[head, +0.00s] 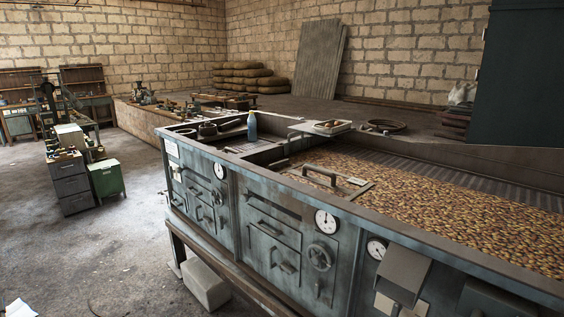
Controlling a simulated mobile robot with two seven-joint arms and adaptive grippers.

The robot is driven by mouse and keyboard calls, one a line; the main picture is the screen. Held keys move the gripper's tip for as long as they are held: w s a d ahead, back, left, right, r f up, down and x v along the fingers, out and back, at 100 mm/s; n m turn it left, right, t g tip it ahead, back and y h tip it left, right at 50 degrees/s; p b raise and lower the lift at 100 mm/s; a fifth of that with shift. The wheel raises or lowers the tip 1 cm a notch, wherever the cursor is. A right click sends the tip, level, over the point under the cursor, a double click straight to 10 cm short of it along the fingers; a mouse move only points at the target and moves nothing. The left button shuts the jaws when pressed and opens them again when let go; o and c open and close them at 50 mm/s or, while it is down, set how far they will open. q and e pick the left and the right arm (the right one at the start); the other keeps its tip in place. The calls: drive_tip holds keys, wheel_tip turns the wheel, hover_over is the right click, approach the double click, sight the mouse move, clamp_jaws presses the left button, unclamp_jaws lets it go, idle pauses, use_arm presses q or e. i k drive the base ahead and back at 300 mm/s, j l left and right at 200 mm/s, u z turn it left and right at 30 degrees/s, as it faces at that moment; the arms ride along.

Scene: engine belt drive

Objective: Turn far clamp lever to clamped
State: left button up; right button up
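I cannot make out a far clamp lever, an engine or a belt drive in the head view. The nearest large thing is a grey-green metal machine (250,185) with a long open top. Neither of my grippers is in view.
A trough of brown beans (440,205) fills the machine's right part. A blue bottle (252,127) stands on its left end. Grey cabinets (69,182) and a green cabinet (107,178) stand at left. A pale block (205,284) lies below. Floor at lower left is mostly clear.

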sight(280, 164)
drive_tip(key=i+j+z, duration=0.1)
drive_tip(key=z, duration=0.25)
drive_tip(key=j+z, duration=0.1)
drive_tip(key=z, duration=0.3)
drive_tip(key=i+j+z, duration=0.1)
drive_tip(key=z, duration=0.25)
drive_tip(key=i+j+z, duration=0.1)
drive_tip(key=j+z, duration=0.2)
drive_tip(key=j, duration=0.25)
drive_tip(key=j+z, duration=0.25)
drive_tip(key=j, duration=0.25)
drive_tip(key=j+z, duration=0.25)
drive_tip(key=j, duration=0.85)
